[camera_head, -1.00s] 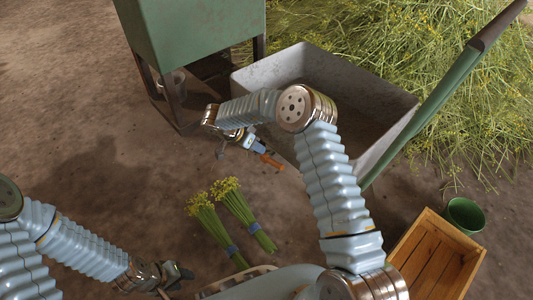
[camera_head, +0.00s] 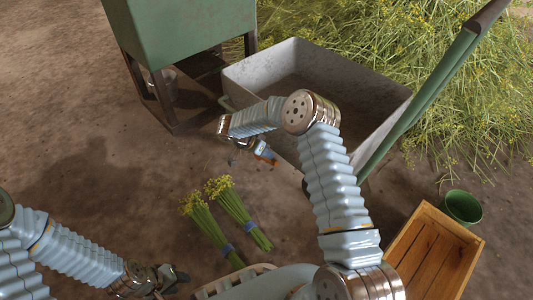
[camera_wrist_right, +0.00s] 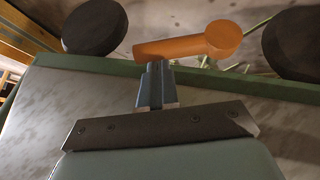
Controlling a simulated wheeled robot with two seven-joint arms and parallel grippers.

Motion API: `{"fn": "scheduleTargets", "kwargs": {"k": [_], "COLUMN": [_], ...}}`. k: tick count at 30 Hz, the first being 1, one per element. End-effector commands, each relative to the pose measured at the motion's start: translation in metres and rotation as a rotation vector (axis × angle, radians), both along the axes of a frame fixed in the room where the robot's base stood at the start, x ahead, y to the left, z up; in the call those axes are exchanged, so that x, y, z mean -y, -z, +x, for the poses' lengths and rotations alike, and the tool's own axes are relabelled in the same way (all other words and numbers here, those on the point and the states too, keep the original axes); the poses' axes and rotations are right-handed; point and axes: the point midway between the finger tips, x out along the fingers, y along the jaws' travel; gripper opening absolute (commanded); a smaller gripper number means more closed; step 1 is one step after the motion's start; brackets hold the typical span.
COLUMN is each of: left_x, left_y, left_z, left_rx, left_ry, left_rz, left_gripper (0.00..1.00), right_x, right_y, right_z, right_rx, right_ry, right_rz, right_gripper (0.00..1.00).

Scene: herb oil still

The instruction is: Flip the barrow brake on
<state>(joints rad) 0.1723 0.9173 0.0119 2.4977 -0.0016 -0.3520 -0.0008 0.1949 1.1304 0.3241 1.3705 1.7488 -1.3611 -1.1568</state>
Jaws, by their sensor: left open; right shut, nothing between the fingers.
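The grey barrow (camera_head: 300,60) with green handles stands at the centre right in the head view. An orange lever (camera_wrist_right: 180,47), the barrow brake by its look, lies nearly level in the right wrist view, its rounder end to the right. It lies between two dark wheels. My right gripper (camera_wrist_right: 155,70) is shut and empty, its tips right at the lever's left part; I cannot tell whether they touch. In the head view my right gripper (camera_head: 262,152) is low beside the barrow, and my arm hides part of it. My left gripper (camera_head: 172,280) is open and empty at the lower left.
Dark wheels (camera_wrist_right: 95,27) and (camera_wrist_right: 292,43) flank the lever, with a green frame bar (camera_wrist_right: 270,88) in front. A green still box (camera_head: 180,35) stands left of the barrow. Herb bundles (camera_head: 238,212), a wooden crate (camera_head: 435,255) and a green pot (camera_head: 461,207) lie nearer.

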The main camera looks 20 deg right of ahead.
Motion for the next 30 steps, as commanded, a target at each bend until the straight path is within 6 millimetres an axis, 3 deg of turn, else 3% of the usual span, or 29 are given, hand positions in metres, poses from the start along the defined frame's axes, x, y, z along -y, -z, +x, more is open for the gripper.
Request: {"fn": "scheduleTargets", "kwargs": {"k": [8, 16, 26, 30], "left_x": [0.000, 0.001, 0.001, 0.001], "left_y": [-0.011, -0.031, -0.025, -0.026], "left_z": [0.000, -0.001, -0.001, -0.001], "left_rx": [-0.002, -0.006, -0.006, -0.006], "left_ry": [0.001, 0.004, 0.003, 0.003], "left_rz": [0.000, -0.002, -0.002, -0.002], "left_gripper": [0.43, 0.43, 0.43, 0.43], "right_x": [0.001, 0.005, 0.008, 0.008], "right_y": [-0.001, 0.011, 0.036, 0.043], "right_z": [-0.004, -0.014, -0.024, -0.025], "right_rx": [0.050, 0.214, 0.466, 0.471], "right_ry": [-0.001, -0.001, -0.005, -0.003], "right_rz": [0.018, 0.076, 0.167, 0.165], "right_gripper": [0.00, 0.00, 0.00, 0.00]}}
